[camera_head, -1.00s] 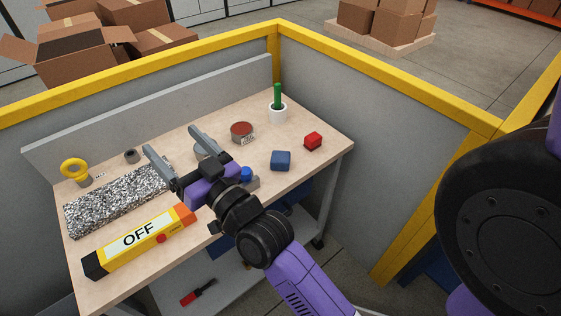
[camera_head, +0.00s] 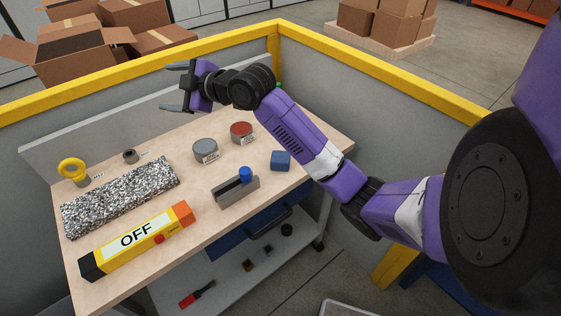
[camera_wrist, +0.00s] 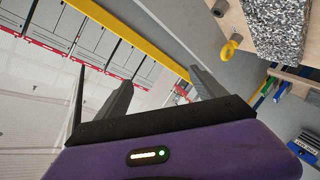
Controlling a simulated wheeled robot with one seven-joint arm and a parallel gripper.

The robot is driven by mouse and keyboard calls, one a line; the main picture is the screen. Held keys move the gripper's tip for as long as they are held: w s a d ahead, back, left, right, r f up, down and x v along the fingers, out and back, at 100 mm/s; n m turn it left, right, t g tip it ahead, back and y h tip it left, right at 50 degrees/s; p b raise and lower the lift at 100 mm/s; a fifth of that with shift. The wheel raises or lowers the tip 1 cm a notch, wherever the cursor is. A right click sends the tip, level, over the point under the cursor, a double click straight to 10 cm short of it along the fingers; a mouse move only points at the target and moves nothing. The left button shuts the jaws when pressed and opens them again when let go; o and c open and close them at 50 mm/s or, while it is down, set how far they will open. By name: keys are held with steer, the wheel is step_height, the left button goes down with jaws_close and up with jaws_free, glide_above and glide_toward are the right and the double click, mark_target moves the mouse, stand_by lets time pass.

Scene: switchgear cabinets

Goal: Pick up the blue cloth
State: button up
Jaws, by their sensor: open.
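No thing in view is plainly a cloth. A small blue block-like item (camera_head: 280,160) lies on the workbench (camera_head: 110,210), right of the middle; I cannot tell if it is folded cloth. My gripper (camera_head: 175,87) is open and empty, raised above the grey back panel, far to the upper left of the blue item. In the wrist view its two fingers (camera_wrist: 162,76) stand apart with nothing between them. The blue item is not seen in the wrist view.
The bench holds a speckled slab (camera_head: 122,195), a yellow OFF box (camera_head: 138,241), a grey tin (camera_head: 205,148), a red tin (camera_head: 241,130) and a grey holder with a blue knob (camera_head: 236,191). Yellow-topped walls (camera_head: 390,75) enclose it. My arm crosses the bench's right rear.

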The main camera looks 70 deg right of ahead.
steer(key=s+d+f+n+g, duration=0.4)
steer(key=s+d+f+g, duration=0.1)
steer(key=d+f, duration=0.15)
steer(key=n+g+y, duration=0.2)
steer(key=n+g, duration=0.7)
steer(key=g, duration=0.1)
glide_above(280, 156)
steer(key=f, duration=1)
steer(key=shift+w+d+f, duration=0.1)
steer(key=shift+w+d, duration=0.15)
step_height(280, 156, down, 2)
steer(key=shift+f, duration=0.1)
steer(key=f, duration=0.2)
steer(key=f+p, duration=0.1)
steer(key=f, duration=0.1)
steer(key=shift+s+a+f, duration=0.1)
steer(key=shift+s+a, duration=0.15)
steer(key=shift+s, duration=0.1)
steer(key=shift+f, duration=0.7)
steer(key=shift+c, duration=0.4)
steer(key=c, duration=1.5)
steer(key=shift+r, duration=0.1)
